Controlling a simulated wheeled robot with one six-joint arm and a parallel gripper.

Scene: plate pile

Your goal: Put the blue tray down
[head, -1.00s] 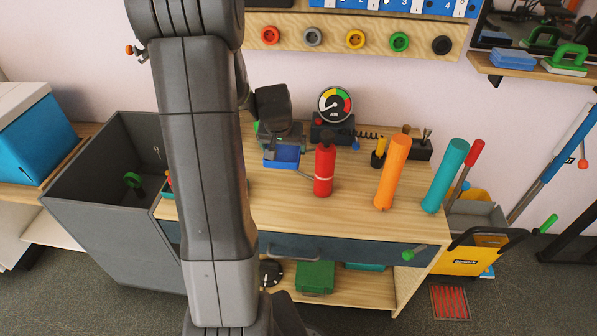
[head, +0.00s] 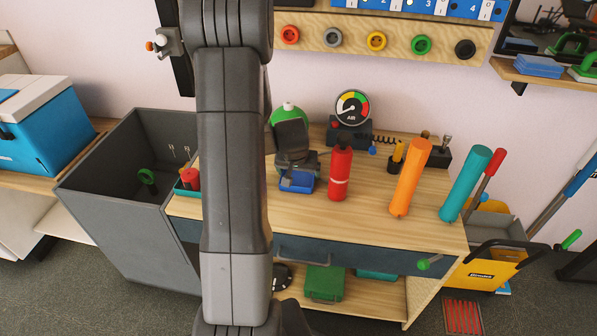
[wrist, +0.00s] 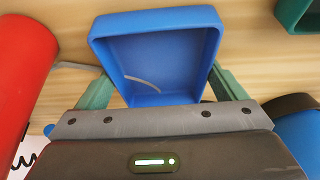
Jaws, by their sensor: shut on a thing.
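The blue tray (head: 297,184) is a small open box with raised walls, held over the back left part of the wooden worktop (head: 370,222). In the wrist view, the tray (wrist: 160,22) opens toward the camera, and a pale curved line shows inside. My gripper (head: 295,170) has its green fingers on either side of the tray; they also show in the wrist view (wrist: 160,88). It is shut on the tray. I cannot tell whether the tray touches the worktop.
A red cylinder (head: 340,174) stands just right of the tray. An orange cylinder (head: 409,178) and a teal cylinder (head: 465,184) stand farther right. A round gauge (head: 352,106) is behind. A grey bin (head: 130,190) stands left. The worktop's front is clear.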

